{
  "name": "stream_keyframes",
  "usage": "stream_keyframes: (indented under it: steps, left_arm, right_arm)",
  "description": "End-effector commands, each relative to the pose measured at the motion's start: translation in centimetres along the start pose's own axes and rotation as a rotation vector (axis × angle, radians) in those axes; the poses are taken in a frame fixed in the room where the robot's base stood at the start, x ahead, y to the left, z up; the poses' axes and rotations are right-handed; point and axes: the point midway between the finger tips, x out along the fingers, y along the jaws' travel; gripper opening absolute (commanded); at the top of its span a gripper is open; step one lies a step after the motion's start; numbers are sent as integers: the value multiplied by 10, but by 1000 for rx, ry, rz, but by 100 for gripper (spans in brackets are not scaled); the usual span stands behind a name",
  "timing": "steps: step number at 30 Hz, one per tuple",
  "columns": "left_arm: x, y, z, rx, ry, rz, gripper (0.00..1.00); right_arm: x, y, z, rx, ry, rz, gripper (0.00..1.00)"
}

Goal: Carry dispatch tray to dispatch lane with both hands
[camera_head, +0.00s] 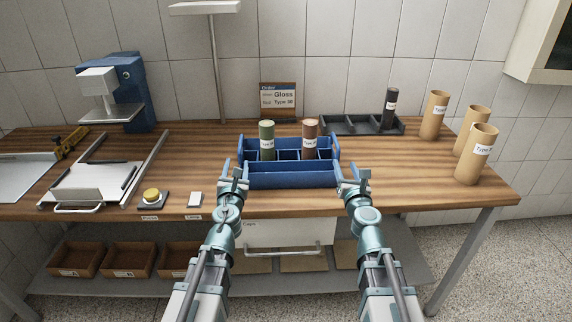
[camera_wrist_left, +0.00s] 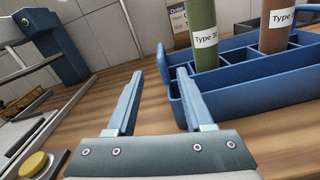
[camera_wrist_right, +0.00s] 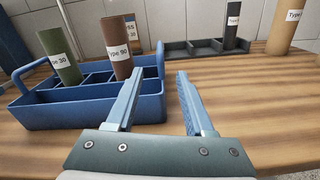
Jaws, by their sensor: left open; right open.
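The blue dispatch tray (camera_head: 290,176) stands on the wooden table in front of me. It has compartments and a raised handle at each end. A green tube (camera_head: 267,141) and a brown tube (camera_head: 310,139) stand upright in it. My left gripper (camera_head: 232,172) is open beside the tray's left end; in the left wrist view (camera_wrist_left: 155,88) its fingers are empty, just left of the tray. My right gripper (camera_head: 352,174) is open beside the tray's right end; in the right wrist view (camera_wrist_right: 157,88) nothing is between its fingers. I cannot tell whether either touches the tray.
A dark rack (camera_head: 350,125) with a black tube stands behind right. Several tan tubes (camera_head: 476,155) stand at the right. A blue press (camera_head: 125,90), a yellow button (camera_head: 151,195) and a white plate (camera_head: 90,185) are at the left. The order sign (camera_head: 278,96) stands behind the tray.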

Motion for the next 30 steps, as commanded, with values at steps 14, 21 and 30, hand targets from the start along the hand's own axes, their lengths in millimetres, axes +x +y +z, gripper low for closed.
stream_keyframes:
  steps: [14, 21, 30]
  left_arm:
    - [40, 0, 0, -3, 1, 1, 52]
    - [85, 0, 0, -3, 1, 2, 52]
    - [132, 0, 0, -4, 1, 2, 52]
  right_arm:
    - [40, 1, 0, -3, 1, 2, 53]
    - [85, 1, 0, -4, 0, 2, 53]
    - [132, 1, 0, -4, 0, 2, 53]
